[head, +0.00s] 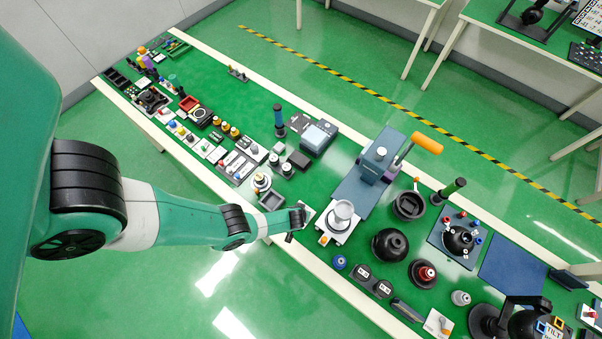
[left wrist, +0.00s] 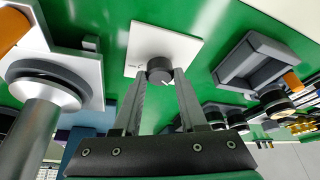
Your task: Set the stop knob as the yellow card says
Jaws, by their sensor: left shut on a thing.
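The stop knob (left wrist: 159,66) is a small dark round knob on a square white plate (left wrist: 185,46) in the left wrist view. It has a light pointer mark near its lower right edge; the plate's small print is unreadable. My left gripper (left wrist: 160,78) has its two fingers closed on the sides of this knob. In the head view my left gripper (head: 299,218) is at the near edge of the green bench, by the white plate (head: 311,216), and hides most of the knob. I cannot pick out the yellow card with certainty. My right gripper is not in view.
A grey open tray (head: 271,200) lies left of the gripper, also in the left wrist view (left wrist: 232,70). A white-based device with a grey cylinder (head: 342,213) stands close on the right. A blue press with an orange handle (head: 425,143) is behind it. The bench is crowded.

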